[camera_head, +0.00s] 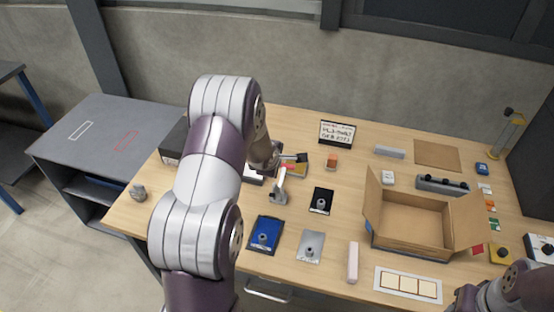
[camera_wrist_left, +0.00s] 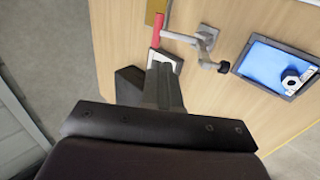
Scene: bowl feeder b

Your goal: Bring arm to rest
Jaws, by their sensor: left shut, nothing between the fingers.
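My left arm rises from the bottom of the head view and bends down over the left part of the table. My left gripper (camera_head: 296,158) is small and partly hidden by the arm there. In the left wrist view its dark fingers (camera_wrist_left: 162,88) are together with nothing between them, above the wooden table (camera_wrist_left: 215,120). A grey toggle clamp (camera_head: 278,194) with a red handle is close to the gripper; it also shows in the left wrist view (camera_wrist_left: 203,42). My right arm shows only in part at the bottom right, and its gripper is not visible.
A blue plate (camera_head: 265,233), a black plate (camera_head: 321,201) and a silver plate (camera_head: 310,246) lie on the table. An open cardboard box (camera_head: 412,244) stands to their right. A grey side cabinet (camera_head: 95,130) stands at the left. A small sign (camera_head: 337,133) stands at the back.

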